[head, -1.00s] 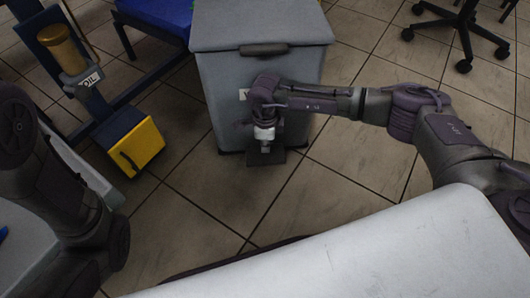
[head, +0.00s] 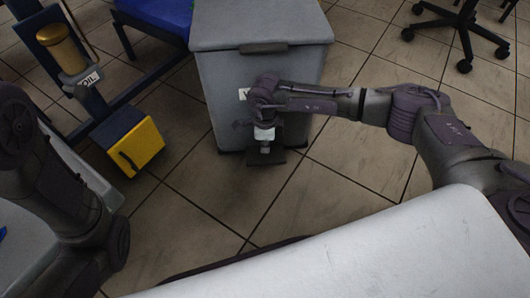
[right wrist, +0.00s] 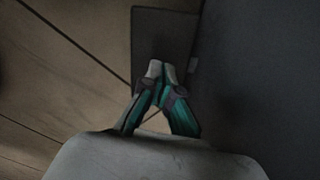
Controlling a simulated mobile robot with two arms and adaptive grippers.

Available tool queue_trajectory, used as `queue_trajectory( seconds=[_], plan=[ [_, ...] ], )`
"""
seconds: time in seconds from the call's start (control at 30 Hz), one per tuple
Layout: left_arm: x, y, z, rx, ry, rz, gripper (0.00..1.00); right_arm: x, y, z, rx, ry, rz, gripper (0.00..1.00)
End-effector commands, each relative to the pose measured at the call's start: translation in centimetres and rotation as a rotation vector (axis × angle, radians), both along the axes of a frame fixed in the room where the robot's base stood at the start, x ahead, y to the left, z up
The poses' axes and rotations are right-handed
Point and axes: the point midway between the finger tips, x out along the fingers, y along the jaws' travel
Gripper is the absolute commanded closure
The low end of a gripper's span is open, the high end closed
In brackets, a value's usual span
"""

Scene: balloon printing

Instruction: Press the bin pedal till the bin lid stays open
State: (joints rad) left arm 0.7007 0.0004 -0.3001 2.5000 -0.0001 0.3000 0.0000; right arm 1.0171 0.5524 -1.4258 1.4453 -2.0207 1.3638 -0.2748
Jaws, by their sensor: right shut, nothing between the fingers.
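The grey bin (head: 222,82) stands on the tiled floor at the top middle of the head view. Its lid (head: 255,22) is closed, with a dark handle (head: 263,48) at the front edge. The dark pedal (head: 281,158) juts out at the foot of the bin's front; it also shows in the right wrist view (right wrist: 150,30). My right gripper (head: 265,150) points down over the pedal. In the right wrist view the right gripper (right wrist: 160,68) is shut and empty, its tips over the pedal; contact cannot be told. My left gripper is out of view.
A yellow and black box (head: 140,145) and a frame with a brass cylinder (head: 62,48) stand left of the bin. A white surface (head: 370,250) fills the bottom right. A wheeled chair base (head: 463,35) is at the upper right. Floor before the bin is clear.

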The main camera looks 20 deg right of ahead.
Motion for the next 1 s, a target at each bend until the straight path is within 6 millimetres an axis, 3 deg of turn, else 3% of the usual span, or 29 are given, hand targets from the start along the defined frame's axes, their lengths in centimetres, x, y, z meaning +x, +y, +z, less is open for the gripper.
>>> queue_trajectory(
  seconds=[0.47, 0.57, 1.0],
  plan=[
    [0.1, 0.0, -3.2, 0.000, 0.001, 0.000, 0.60, -0.1, -0.1, -5.1, -0.002, 0.002, 0.001, 1.00],
    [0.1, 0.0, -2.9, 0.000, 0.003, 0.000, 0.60, -0.2, -0.1, -5.8, -0.003, 0.003, 0.000, 1.00],
    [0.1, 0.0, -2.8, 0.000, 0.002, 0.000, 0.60, -0.2, -0.1, -5.4, -0.002, 0.004, 0.000, 1.00]
  ],
)
